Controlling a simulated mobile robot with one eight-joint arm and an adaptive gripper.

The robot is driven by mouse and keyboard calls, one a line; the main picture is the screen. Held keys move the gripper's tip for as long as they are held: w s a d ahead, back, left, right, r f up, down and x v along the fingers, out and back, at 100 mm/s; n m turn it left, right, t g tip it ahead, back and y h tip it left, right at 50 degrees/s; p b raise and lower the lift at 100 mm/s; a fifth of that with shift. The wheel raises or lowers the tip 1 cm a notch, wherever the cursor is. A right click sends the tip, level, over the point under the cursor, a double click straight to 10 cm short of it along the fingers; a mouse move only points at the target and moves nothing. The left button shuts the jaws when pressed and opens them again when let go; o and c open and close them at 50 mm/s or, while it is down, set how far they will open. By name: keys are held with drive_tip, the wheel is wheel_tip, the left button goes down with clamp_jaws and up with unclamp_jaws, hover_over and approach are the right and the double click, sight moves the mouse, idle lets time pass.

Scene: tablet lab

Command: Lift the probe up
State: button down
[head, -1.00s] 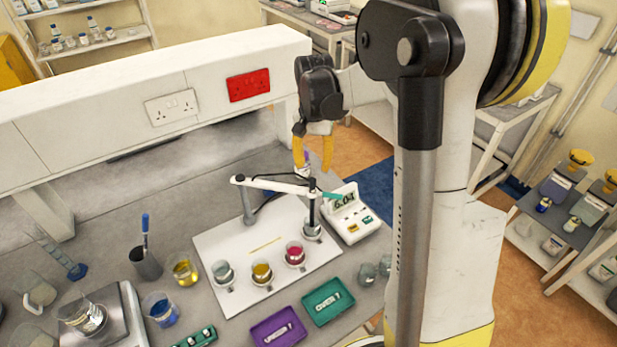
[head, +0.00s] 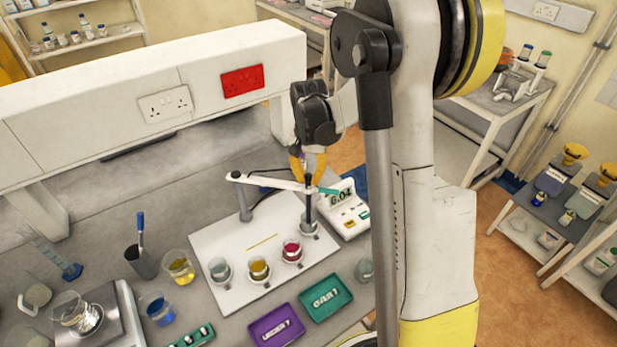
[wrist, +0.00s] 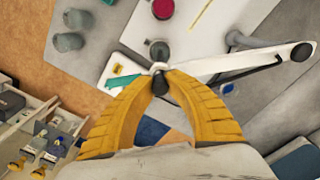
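The probe (head: 309,198) is a dark upright rod at the end of the white holder arm (head: 268,183). Its lower end is at the small clear beaker (head: 309,229) at the right of the white board; I cannot tell how deep it reaches. My gripper (head: 308,172) points down over the probe, its yellow fingers drawn together on the dark top. In the wrist view the fingertips (wrist: 162,76) meet around the probe's dark top (wrist: 160,86), which shows between them. The meter (head: 343,208), reading about 6.04, stands right of the probe.
Beakers with grey, yellow and red liquid (head: 292,251) stand on the white board (head: 235,289). Green (head: 325,297) and purple (head: 276,327) trays lie in front. A white shelf unit with sockets (head: 160,95) runs behind. The air left of my gripper above the bench is free.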

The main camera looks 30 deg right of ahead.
wheel_tip(320, 180, up, 8)
drive_tip(key=p, duration=0.3)
drive_tip(key=shift+w, duration=0.1)
drive_tip(key=c, duration=1.3)
unclamp_jaws()
drive_tip(key=shift+c, duration=0.2)
wheel_tip(320, 180, up, 12)
